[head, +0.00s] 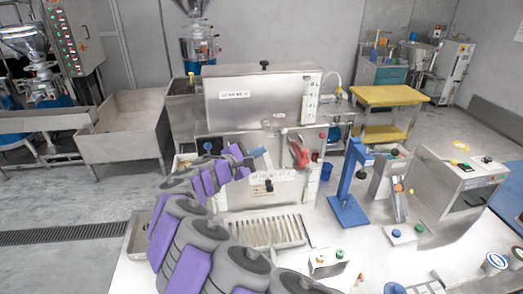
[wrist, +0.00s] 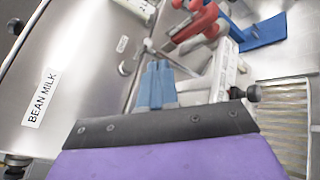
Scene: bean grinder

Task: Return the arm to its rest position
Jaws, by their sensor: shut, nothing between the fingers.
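My arm with its purple covers (head: 190,240) reaches from the bottom of the head view up to the front of a steel machine (head: 262,105). My gripper (head: 261,158), with light blue fingers, is in front of the machine's lower panel, left of a red-handled part (head: 299,153). In the wrist view, the fingers of my gripper (wrist: 156,82) are together with nothing between them. The red part (wrist: 200,22) shows just beyond them. I cannot tell whether the fingertips touch the machine.
A slotted drip tray (head: 268,232) lies below my gripper. A blue stand (head: 350,190) is right of the machine. Switch boxes (head: 328,262) sit on the table's front, and a grey control unit (head: 462,180) stands at the right. A "BEAN MILK" label (wrist: 41,98) shows in the wrist view.

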